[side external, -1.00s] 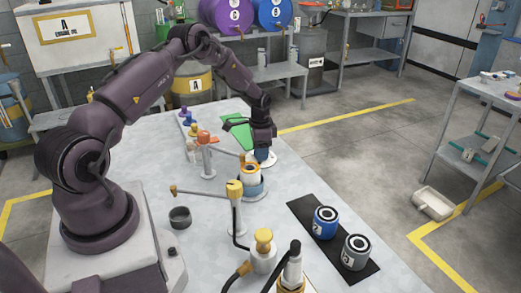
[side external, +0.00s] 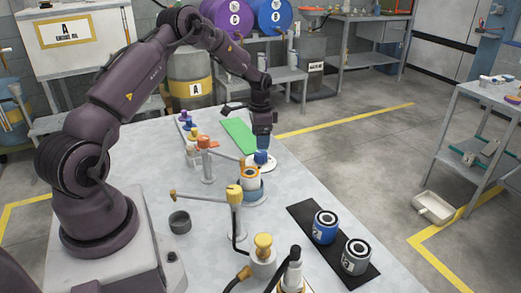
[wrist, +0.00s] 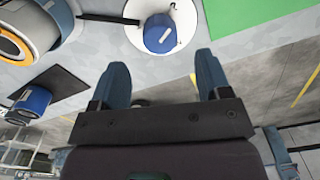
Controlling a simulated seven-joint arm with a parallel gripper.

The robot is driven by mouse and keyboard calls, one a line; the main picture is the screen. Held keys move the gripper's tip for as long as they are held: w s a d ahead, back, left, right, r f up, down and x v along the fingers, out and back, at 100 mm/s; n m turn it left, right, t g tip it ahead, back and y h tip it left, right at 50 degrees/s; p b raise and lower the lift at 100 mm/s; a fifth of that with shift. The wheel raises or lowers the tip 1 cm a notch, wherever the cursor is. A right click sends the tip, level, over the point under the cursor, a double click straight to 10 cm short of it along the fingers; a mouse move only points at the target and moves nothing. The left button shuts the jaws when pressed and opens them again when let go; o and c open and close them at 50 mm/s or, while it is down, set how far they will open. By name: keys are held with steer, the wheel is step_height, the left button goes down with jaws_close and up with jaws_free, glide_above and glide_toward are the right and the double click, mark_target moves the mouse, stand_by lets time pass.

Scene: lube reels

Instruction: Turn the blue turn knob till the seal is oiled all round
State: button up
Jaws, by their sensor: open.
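The blue turn knob (side external: 261,157) stands on a round white base (side external: 248,163) at the table's far right edge. In the wrist view the knob (wrist: 160,38) shows a white mark on its top. My gripper (side external: 263,143) is just above the knob; in the wrist view its two blue fingers (wrist: 160,70) are apart, with nothing between them and the knob beyond their tips. The canister with the orange ring seal (side external: 250,173) sits in a blue holder beside the knob, and is partly cut off in the wrist view (wrist: 12,47). Oil on the seal cannot be made out.
An orange-topped post (side external: 206,160) and a yellow-topped post with an arm (side external: 235,210) stand near the canister. Two canisters (side external: 325,226) (side external: 356,255) sit on a black mat (side external: 300,212). A green sheet (side external: 238,136) lies behind. A dark cup (side external: 180,222) is near my base.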

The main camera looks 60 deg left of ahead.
mark_target(260, 153)
step_height(260, 153, up, 6)
steer(key=shift+r, duration=0.25)
steer(key=s+d+r+n+t, duration=0.1)
steer(key=s+d+r+t, duration=0.1)
steer(key=s+d+r, duration=0.8)
steer(key=s+d+r+n+t, duration=0.2)
steer(key=s+d+r, duration=0.8)
steer(key=d, duration=0.7)
steer(key=s+t, duration=0.1)
steer(key=s, duration=0.2)
steer(key=shift+s+r+t, duration=0.15)
steer(key=shift+r+t, duration=0.15)
steer(key=shift+r, duration=0.05)
steer(key=shift+c, duration=0.3)
